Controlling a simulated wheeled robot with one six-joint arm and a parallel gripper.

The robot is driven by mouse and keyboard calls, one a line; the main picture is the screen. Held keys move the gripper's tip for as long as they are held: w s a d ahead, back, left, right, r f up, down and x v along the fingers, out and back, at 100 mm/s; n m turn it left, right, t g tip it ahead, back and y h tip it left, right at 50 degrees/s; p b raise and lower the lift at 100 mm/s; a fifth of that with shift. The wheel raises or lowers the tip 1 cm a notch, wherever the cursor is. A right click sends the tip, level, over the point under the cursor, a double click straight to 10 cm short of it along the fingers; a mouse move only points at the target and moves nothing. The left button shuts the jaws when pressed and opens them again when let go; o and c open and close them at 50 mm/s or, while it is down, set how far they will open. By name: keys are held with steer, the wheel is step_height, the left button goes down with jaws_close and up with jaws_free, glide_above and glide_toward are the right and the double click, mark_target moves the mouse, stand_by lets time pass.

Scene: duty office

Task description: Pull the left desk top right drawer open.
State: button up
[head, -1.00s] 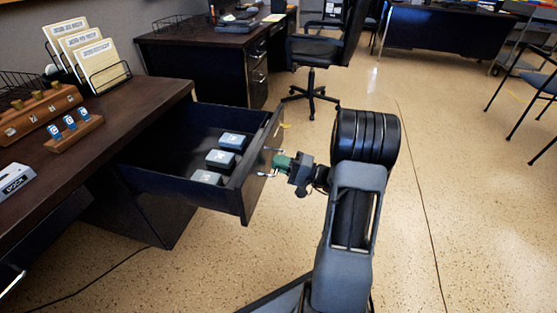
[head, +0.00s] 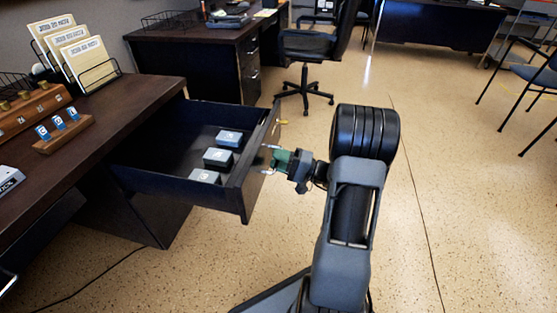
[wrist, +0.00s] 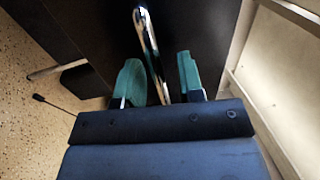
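The left desk (head: 150,92) has its top right drawer (head: 150,183) pulled well out, with its inside in plain view. Several small grey-blue boxes (head: 229,139) lie in it. My gripper (head: 277,160) is at the outer face of the drawer front, at the bar handle (head: 266,172). In the wrist view the shiny handle (wrist: 147,38) runs between the two green fingers of my gripper (wrist: 160,75). The fingers stand apart, with a gap seen on each side of the bar. The dark drawer front (wrist: 95,30) fills the upper middle.
A file rack (head: 80,60), a wooden stand with blue tags (head: 62,132) and a wooden holder (head: 30,110) stand on the desk top. A second desk (head: 190,65) and an office chair (head: 305,45) are behind.

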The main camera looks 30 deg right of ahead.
steer(key=p+v, duration=0.2)
steer(key=v, duration=1.1)
steer(key=shift+s+d+p, duration=0.3)
steer(key=shift+p, duration=0.05)
steer(key=shift+f, duration=0.1)
steer(key=s+a+r+n+g+h+p, duration=0.2)
steer(key=a+r+n+g+h+p, duration=0.25)
steer(key=a+r+g+p, duration=1.15)
steer(key=s+a+r+n+t+h+p, duration=0.2)
steer(key=r+h+p, duration=0.3)
steer(key=r+p, duration=0.4)
steer(key=s+a+r+n+t+h+p, duration=0.2)
steer(key=r+p, duration=0.8)
steer(key=r, duration=0.9)
steer(key=a+t+h, duration=0.1)
steer(key=t+h, duration=0.1)
steer(key=h, duration=0.1)
steer(key=shift+s+a+h, duration=0.15)
steer(key=shift+a+h, duration=0.1)
steer(key=shift+h, duration=0.1)
